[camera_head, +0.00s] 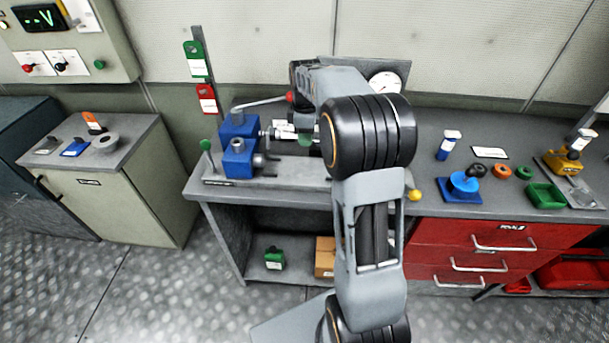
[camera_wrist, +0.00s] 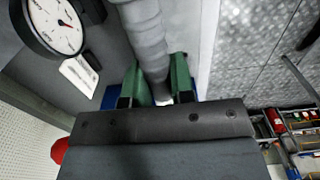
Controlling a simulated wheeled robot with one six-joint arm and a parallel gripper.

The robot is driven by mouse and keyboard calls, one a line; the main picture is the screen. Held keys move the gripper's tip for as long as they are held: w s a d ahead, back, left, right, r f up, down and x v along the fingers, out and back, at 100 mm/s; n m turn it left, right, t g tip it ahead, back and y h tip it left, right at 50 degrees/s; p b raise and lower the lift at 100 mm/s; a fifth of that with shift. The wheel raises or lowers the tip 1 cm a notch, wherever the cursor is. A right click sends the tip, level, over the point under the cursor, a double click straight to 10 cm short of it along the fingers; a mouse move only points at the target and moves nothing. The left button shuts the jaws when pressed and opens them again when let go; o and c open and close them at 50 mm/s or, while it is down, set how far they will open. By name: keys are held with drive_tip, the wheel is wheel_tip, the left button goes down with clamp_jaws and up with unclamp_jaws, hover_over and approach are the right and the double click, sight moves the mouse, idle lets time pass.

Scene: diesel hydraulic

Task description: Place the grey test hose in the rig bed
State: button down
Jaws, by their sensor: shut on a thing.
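My gripper (camera_wrist: 160,88), with green finger pads, is shut on the grey test hose (camera_wrist: 148,35). The hose is a thick grey ribbed length running from between the pads to the top edge of the wrist view. In the head view a green pad (camera_head: 304,140) shows just left of my arm, over the bench rig. The rig has blue blocks (camera_head: 238,160) and metal fittings on a grey base (camera_head: 218,184). My arm hides the right part of the rig and most of the hose there. I cannot tell whether the hose touches the rig bed.
A pressure gauge (camera_head: 386,84) stands behind my arm and shows close by in the wrist view (camera_wrist: 55,24). A lever (camera_head: 262,102) rises over the rig. Blue, green and yellow items (camera_head: 463,184) occupy the right bench. A side cabinet (camera_head: 125,160) stands left.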

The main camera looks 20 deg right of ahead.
sight(305, 170)
wheel_tip(305, 170, down, 10)
drive_tip(key=shift+f+p, duration=0.25)
drive_tip(key=shift+p, duration=0.1)
idle(0.4)
drive_tip(key=shift+f, duration=0.15)
drive_tip(key=c, duration=1)
unclamp_jaws()
